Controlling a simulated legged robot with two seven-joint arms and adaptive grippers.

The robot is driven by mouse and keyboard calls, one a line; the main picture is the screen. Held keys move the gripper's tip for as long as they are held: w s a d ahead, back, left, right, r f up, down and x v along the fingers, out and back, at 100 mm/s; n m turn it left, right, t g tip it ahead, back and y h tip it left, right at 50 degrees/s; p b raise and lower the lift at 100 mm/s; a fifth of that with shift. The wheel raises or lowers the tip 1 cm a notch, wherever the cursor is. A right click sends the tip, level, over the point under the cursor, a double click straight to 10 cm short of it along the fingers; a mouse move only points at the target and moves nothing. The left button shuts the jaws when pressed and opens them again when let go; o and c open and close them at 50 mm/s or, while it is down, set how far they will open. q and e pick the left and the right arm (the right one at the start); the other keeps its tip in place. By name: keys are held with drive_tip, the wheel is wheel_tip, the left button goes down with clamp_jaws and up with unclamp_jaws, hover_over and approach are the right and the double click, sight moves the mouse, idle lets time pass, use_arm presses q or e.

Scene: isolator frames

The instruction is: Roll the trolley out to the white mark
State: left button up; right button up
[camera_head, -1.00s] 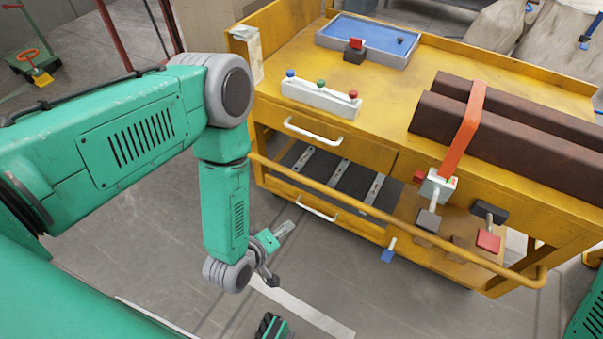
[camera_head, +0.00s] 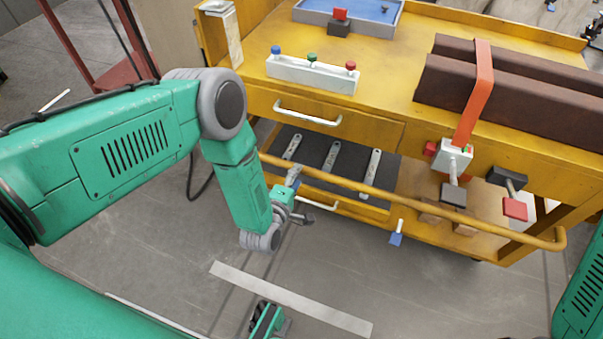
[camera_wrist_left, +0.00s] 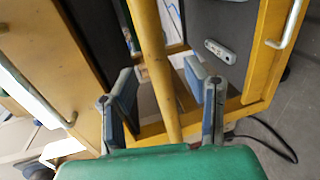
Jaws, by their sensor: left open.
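The yellow trolley (camera_head: 390,110) stands ahead, its handle bar (camera_head: 420,202) running along the near side. My left gripper (camera_head: 298,196) is at the bar's left part. In the left wrist view the bar (camera_wrist_left: 152,65) passes between the fingers of the open gripper (camera_wrist_left: 160,85), with gaps on both sides. The white mark (camera_head: 290,300) is a pale strip on the floor, nearer than the trolley.
The trolley carries a blue tray (camera_head: 300,17), a white block with coloured knobs (camera_head: 312,74), and dark brown beams (camera_head: 520,95) under an orange strap (camera_head: 476,90). A blue-tipped lever (camera_head: 396,237) sits below the bar. The floor (camera_head: 420,290) before it is clear.

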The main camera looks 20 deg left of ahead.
sight(302, 171)
use_arm(q)
drive_tip(key=w, duration=0.2)
drive_tip(key=w+b, duration=0.1)
drive_tip(key=shift+w+d+f, duration=0.15)
drive_tip(key=shift+f, duration=0.15)
drive_tip(key=shift+w+d+r, duration=0.1)
drive_tip(key=shift+w+d, duration=0.1)
drive_tip(key=shift+d, duration=0.2)
drive_tip(key=shift+a, duration=0.35)
clamp_jaws()
drive_tip(key=shift+s, duration=0.15)
